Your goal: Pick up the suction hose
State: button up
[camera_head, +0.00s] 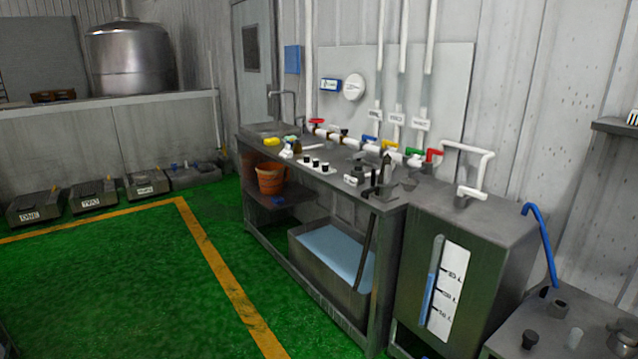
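A dark hose-like strip (367,250) hangs from the front edge of the metal bench at its right end, down toward the tub. It may be the suction hose; I cannot tell for sure. Dark upright fittings (384,172) stand on the bench top above it. Its lower end is by the open metal tub (312,262) of light blue liquid under the bench. A bright blue bent pipe (541,238) rises from the unit at the far right. My gripper is not in view.
The metal bench (392,203) runs along the wall, with bottles and coloured valves on top. An orange bucket (270,179) sits on its shelf. A metal tank with a level gauge (447,290) stands right of it. The green floor (120,285) at left is clear.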

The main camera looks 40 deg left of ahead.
aim_at(388, 185)
jog(key=u, duration=1.05)
jog(key=z, duration=1)
jog(key=i+j, duration=0.35)
jog(key=j+u, duration=0.05)
jog(key=j, duration=0.1)
